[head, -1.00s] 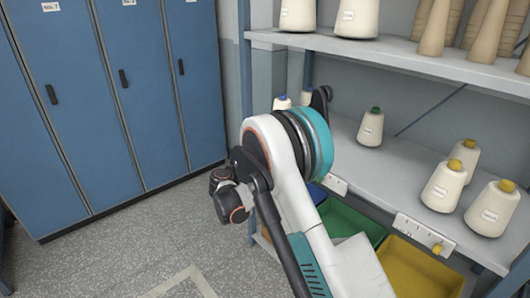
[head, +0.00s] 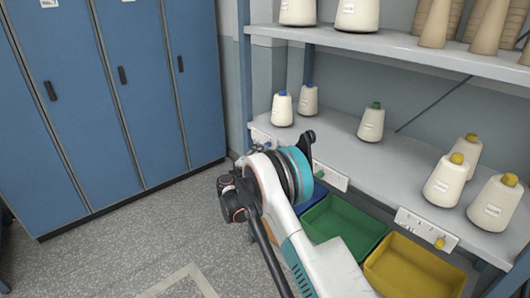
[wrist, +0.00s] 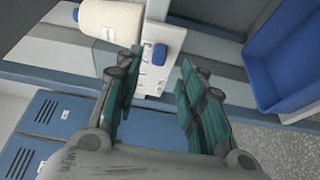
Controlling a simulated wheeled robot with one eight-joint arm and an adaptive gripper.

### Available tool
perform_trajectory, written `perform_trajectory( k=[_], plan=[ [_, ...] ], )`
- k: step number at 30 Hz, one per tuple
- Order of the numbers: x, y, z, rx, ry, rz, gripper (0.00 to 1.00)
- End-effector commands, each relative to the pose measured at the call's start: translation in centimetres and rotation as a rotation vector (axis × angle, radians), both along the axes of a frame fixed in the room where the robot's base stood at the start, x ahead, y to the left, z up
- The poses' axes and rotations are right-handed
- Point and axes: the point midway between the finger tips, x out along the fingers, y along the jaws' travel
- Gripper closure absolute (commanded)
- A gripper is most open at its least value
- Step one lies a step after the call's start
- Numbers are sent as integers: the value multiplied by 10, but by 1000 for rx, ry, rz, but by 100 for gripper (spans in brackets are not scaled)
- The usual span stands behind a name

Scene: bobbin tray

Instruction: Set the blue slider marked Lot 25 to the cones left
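In the wrist view a small blue slider knob (wrist: 160,53) sits on a white marked plate (wrist: 153,79) on the shelf edge. The marking is too small to read. My gripper (wrist: 161,61) is open, its green-padded fingers on either side of the knob in the picture; I cannot tell how far it still is from them. Nothing is held. A white cone with a blue tip (wrist: 112,21) lies beside the plate in this view. In the head view two blue-tipped cones (head: 282,110) stand at the shelf's left end, above a partly hidden plate (head: 261,138). My arm hides the gripper there.
A blue bin (wrist: 285,55) is at the right in the wrist view. In the head view, green (head: 342,225) and yellow (head: 412,268) bins sit under the shelf. A plate with a yellow knob (head: 438,243) is farther right. Blue lockers (head: 130,80) stand left.

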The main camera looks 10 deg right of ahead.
Motion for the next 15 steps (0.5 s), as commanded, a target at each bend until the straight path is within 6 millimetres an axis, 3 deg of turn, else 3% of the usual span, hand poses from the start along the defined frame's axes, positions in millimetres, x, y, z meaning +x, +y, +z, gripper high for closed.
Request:
perform_trajectory(
  k=[6,15],
  plan=[
    [29,-22,-2,0,0,-2,63],
    [42,-32,0,0,0,0,63]
  ],
)
